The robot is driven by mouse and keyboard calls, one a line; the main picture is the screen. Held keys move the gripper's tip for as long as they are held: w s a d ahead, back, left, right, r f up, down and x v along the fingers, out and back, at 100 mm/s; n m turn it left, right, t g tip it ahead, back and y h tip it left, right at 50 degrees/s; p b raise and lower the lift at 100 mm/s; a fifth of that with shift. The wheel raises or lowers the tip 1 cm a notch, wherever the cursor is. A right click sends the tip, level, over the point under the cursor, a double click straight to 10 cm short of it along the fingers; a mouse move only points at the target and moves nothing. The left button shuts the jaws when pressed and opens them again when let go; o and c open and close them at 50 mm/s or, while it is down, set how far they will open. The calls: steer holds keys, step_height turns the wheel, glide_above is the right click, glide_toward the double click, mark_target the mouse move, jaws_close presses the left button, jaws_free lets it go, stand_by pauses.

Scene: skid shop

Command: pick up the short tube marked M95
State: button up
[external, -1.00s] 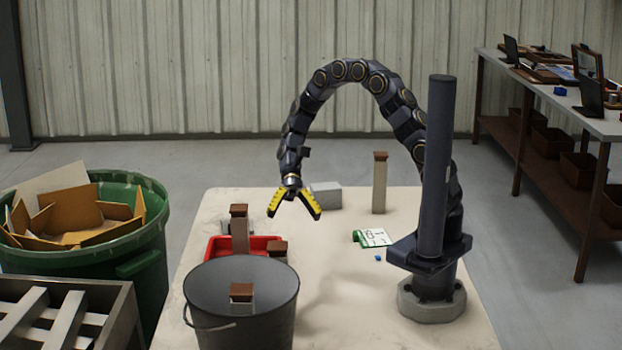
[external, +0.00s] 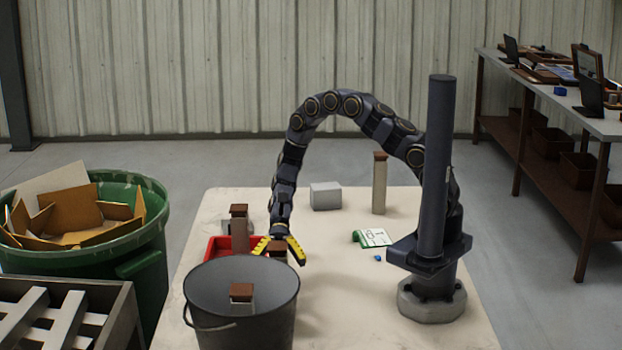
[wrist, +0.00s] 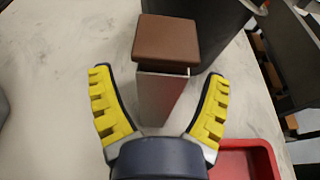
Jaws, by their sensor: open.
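A pale short tube with a square brown cap (external: 278,246) stands on the table behind the grey bucket. No M95 mark can be read on any tube. My gripper (external: 280,254) is open, low over the table beside this tube. In the wrist view, its yellow-padded fingers (wrist: 158,78) are spread, with the capped tube (wrist: 163,97) upright in the gap ahead of them; I see no contact. Other brown-capped tubes are one by the red tray (external: 239,230), one in the bucket (external: 241,293), and a taller one (external: 379,184) at the back.
The grey bucket (external: 205,320) stands close in front of the tube. A red tray (external: 216,246) lies to its left. The front right middle is clear.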

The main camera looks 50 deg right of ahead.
steer(key=shift+s+a+f, duration=0.2)
steer(key=shift+s+a, duration=0.2)
steer(key=shift+a, duration=0.05)
steer(key=c, duration=1.2)
steer(key=shift+r, duration=0.1)
